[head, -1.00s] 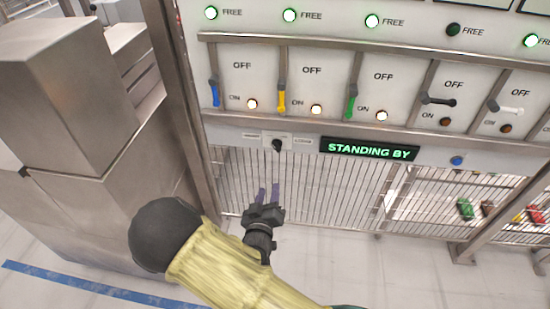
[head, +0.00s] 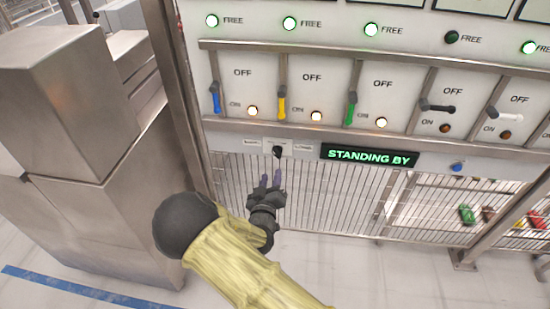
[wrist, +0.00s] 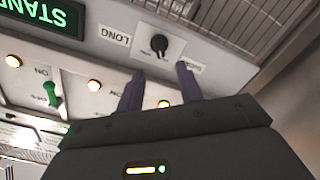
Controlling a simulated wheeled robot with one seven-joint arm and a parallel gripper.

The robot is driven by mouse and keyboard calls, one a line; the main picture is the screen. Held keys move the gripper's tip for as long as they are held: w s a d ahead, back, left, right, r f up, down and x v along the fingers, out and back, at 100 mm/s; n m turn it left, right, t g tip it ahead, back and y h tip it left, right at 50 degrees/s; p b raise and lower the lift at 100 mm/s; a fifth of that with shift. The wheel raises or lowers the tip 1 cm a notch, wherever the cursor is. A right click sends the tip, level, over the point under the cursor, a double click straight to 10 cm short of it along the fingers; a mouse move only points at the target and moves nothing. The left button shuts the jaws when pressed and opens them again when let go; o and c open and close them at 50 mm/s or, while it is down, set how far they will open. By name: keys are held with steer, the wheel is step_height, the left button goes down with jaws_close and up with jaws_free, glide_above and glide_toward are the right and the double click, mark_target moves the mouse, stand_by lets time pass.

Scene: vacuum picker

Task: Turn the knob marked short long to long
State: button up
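The black knob (head: 277,151) sits on a white plate on the panel's lower strip, left of the display. In the wrist view the knob (wrist: 159,44) is seen upside down, with a label reading LONG (wrist: 114,36) on one side and a second label (wrist: 190,64), too blurred to read, on the other. The knob's pointer direction is hard to tell. My gripper (head: 270,180) is just below the knob in the head view, its two purple fingers apart. In the wrist view my gripper (wrist: 160,85) is open and empty, and the knob shows beyond the gap between the fingertips, apart from them.
A STANDING BY display (head: 369,157) is right of the knob. Levers, including a blue one (head: 215,98) and a yellow one (head: 282,103), stand above it. A barred grille (head: 320,195) lies below. Metal boxes (head: 80,170) stand at the left.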

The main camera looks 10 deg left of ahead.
mark_target(277, 155)
steer(key=w, duration=0.9)
steer(key=shift+w+a, duration=0.25)
steer(key=shift+a, duration=0.05)
steer(key=shift+c, duration=0.5)
steer(key=shift+w, duration=0.1)
jaws_close()
steer(key=shift+d, duration=0.15)
